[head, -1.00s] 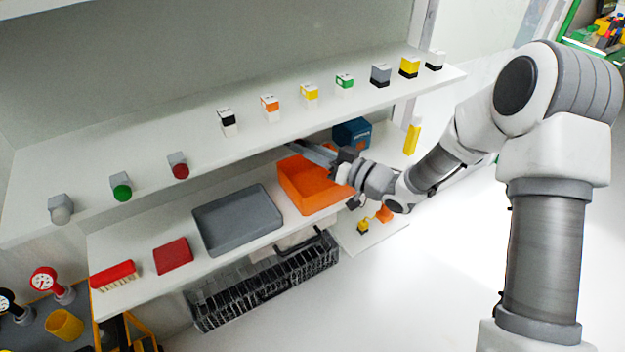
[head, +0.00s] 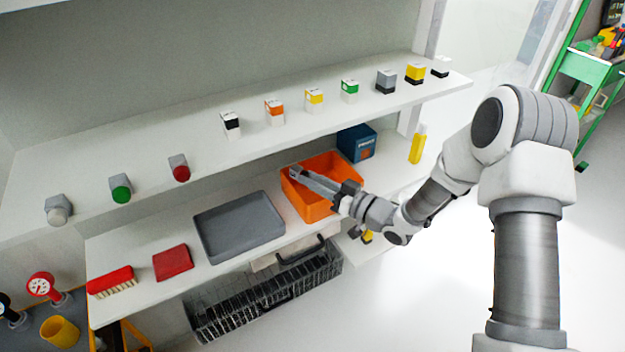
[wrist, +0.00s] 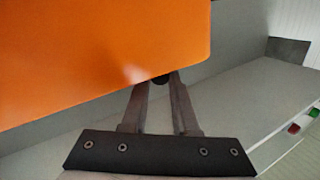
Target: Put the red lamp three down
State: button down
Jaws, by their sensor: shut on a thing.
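My gripper (head: 295,173) reaches in from the right, with its fingers over the orange bin (head: 313,208) on the lower shelf. In the wrist view the gripper (wrist: 160,80) has its fingers converging on a small dark round part (wrist: 160,78), beside the edge of the orange surface (wrist: 90,50). I take this part to be the held red lamp three; its red side does not show. A different red lamp (head: 181,173) stands on the upper shelf, beside a green lamp (head: 121,187) and a whitish one (head: 58,210).
A blue box (head: 356,143) and a yellow bottle (head: 417,145) stand behind to the right. The upper shelf (head: 205,150) overhangs the back.

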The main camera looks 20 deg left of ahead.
jog(key=shift+f+b, duration=0.3)
jog(key=shift+f, duration=0.1)
jog(key=c, duration=0.7)
grip_release()
jog(key=shift+r, duration=0.15)
jog(key=v, duration=0.4)
jog(key=p+v, duration=0.1)
jog(key=v, duration=0.3)
jog(key=r+p+v, duration=0.1)
jog(key=v, duration=0.3)
jog(key=shift+r, duration=0.1)
